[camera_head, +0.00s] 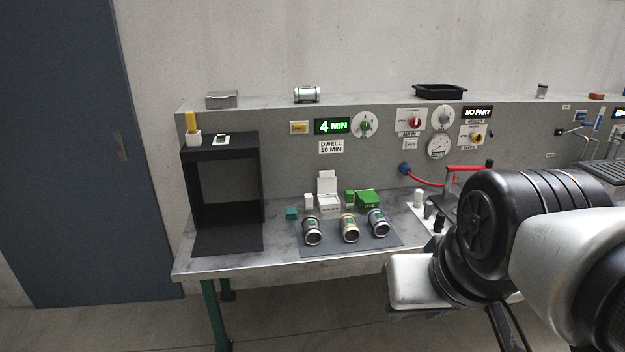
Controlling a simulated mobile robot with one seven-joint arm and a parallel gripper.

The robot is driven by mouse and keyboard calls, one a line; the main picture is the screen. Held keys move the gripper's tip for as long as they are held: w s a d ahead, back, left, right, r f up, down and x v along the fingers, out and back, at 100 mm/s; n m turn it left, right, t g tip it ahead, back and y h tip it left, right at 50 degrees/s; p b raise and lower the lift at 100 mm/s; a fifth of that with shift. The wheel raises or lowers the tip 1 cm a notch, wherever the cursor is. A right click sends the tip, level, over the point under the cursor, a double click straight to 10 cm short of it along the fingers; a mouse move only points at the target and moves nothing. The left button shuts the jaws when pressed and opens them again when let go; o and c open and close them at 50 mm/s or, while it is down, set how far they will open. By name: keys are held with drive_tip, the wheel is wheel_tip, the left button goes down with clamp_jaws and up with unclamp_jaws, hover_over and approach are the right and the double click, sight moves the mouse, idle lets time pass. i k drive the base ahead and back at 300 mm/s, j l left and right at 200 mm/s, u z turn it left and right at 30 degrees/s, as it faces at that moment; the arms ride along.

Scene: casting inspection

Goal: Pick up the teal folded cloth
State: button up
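A small teal block-like item (291,213), which looks like the folded cloth, lies on the grey workbench (215,265). It sits left of a white open box and just behind the left part of a grey mat. It is small in this view, so its folds cannot be made out. My arm fills the lower right of the picture, well to the right of the teal item. My gripper cannot be made out in this view.
Three cans, including a gold-topped one (350,228), are on the grey mat (320,249). A black open booth (247,190) stands left of the teal item. A white box (328,204) and green box (368,198) stand to its right. A red-handled device (468,168) is farther right.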

sight(291, 212)
drive_tip(key=i+j, duration=0.2)
drive_tip(key=i, duration=0.25)
drive_tip(key=i+j+z, duration=0.1)
drive_tip(key=i, duration=0.3)
drive_tip(key=i+j+z, duration=0.1)
drive_tip(key=i+j, duration=0.15)
drive_tip(key=i, duration=0.2)
drive_tip(key=i+j, duration=0.25)
drive_tip(key=i, duration=0.15)
